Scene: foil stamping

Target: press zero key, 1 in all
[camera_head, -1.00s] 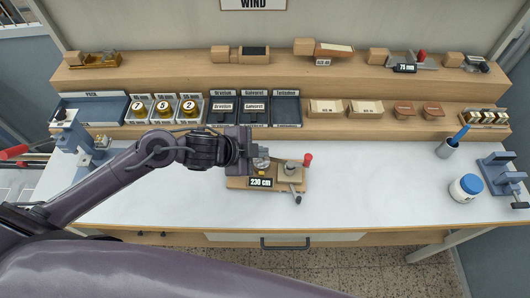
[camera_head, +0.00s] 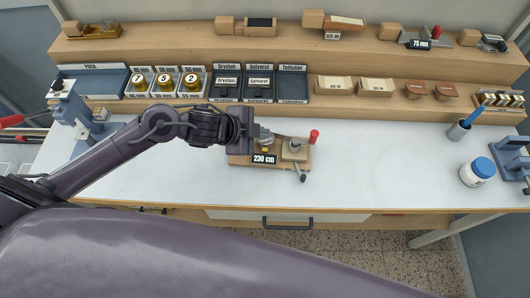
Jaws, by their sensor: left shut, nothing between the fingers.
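A small wooden-based device (camera_head: 240,158) stands on the white worktop. It carries a dark display (camera_head: 264,159) reading "230 cm", a red-knobbed lever (camera_head: 314,136) and a metal block (camera_head: 294,149). My left gripper (camera_head: 266,134) reaches over the device's left half from the left. Its fingers are shut and empty, with the tips close above the small yellowish part (camera_head: 265,149) behind the display. I cannot tell whether they touch it. The zero key is not clearly distinguishable; the gripper partly covers that area. My right gripper is not in view.
Wooden shelves (camera_head: 400,66) with trays, stamps and blocks run along the back. A blue-lidded jar (camera_head: 478,172), a cup with a blue tool (camera_head: 459,130) and a blue-grey press (camera_head: 512,160) stand at right. Another press (camera_head: 72,110) stands at left. The worktop (camera_head: 390,160) right of the device is clear.

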